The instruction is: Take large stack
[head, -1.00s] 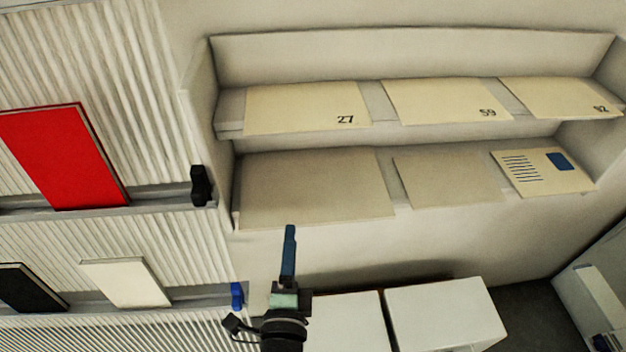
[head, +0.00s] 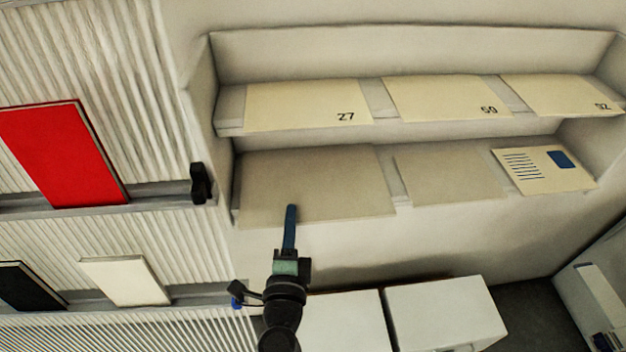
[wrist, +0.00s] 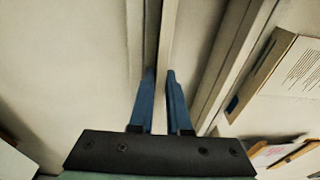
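A large, flat grey-beige stack (head: 335,175) lies on the left of the lower shelf in the head view. A smaller stack of the same colour (head: 450,172) lies to its right. My gripper (head: 291,208) points up at the shelf, its fingertips overlapping the large stack's front part in the head view. In the wrist view, the two blue fingers (wrist: 161,75) stand apart with a narrow gap. A pale edge strip runs up behind that gap; I cannot tell whether it is shelf or stack. Contact is not clear.
The upper shelf holds numbered sheets, the leftmost marked 27 (head: 300,105). A sheet with a blue square (head: 540,168) lies at the lower right. White boxes (head: 445,312) stand below. A red panel (head: 65,150) leans on the left wall ledge.

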